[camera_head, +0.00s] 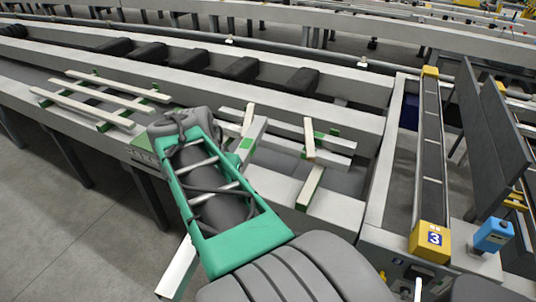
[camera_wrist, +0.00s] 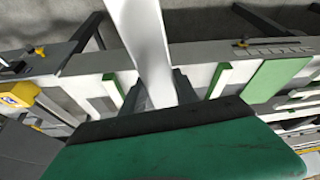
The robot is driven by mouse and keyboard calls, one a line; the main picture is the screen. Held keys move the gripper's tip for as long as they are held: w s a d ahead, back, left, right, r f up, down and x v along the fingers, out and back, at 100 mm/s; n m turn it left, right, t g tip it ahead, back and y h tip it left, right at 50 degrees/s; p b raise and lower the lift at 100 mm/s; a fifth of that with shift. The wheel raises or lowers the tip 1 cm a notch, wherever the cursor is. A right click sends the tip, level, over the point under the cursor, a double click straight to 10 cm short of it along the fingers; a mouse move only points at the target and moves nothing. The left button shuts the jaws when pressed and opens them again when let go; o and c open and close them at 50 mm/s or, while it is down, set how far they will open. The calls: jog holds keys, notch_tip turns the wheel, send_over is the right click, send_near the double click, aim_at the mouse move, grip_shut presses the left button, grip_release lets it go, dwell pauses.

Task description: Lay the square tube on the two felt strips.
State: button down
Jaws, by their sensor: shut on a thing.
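The square tube is a long pale bar held in my gripper (camera_wrist: 158,92). In the wrist view the tube (camera_wrist: 148,45) runs from the top edge down between the two dark fingers, which are shut on it. In the head view one end of the tube (camera_head: 178,268) sticks out at lower left of my green wrist housing. The housing hides its middle and my fingers. Narrow cream strips with green sides, which look like the felt strips, show right of my arm, one farther (camera_head: 309,138) and one nearer (camera_head: 310,188). I cannot tell whether the tube touches anything.
A rack of several pale bars (camera_head: 105,98) lies at left on the runout table (camera_head: 350,125). Dark blocks (camera_head: 238,70) line the channel behind.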

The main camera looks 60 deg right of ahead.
jog(key=s+d+m+g+b, duration=0.1)
jog(key=s+d+m+g, duration=0.15)
jog(key=s+m, duration=0.4)
jog(key=s+d+m+g+b, duration=0.15)
jog(key=s+d+m, duration=0.25)
jog(key=s, duration=0.6)
send_over(308, 195)
jog(key=a, duration=0.1)
jog(key=shift+m+y, duration=0.25)
jog(key=shift+y, duration=0.15)
notch_tip(308, 195, down, 8)
jog(key=shift+s+a+f, duration=0.1)
jog(key=shift+d+f, duration=0.45)
jog(key=shift+f, duration=0.85)
jog(key=shift+d+f, duration=0.15)
jog(key=shift+f, duration=0.9)
jog(key=c, duration=1.4)
grip_release()
jog(key=shift+f, duration=0.15)
jog(key=o, duration=0.5)
jog(key=shift+c, duration=0.2)
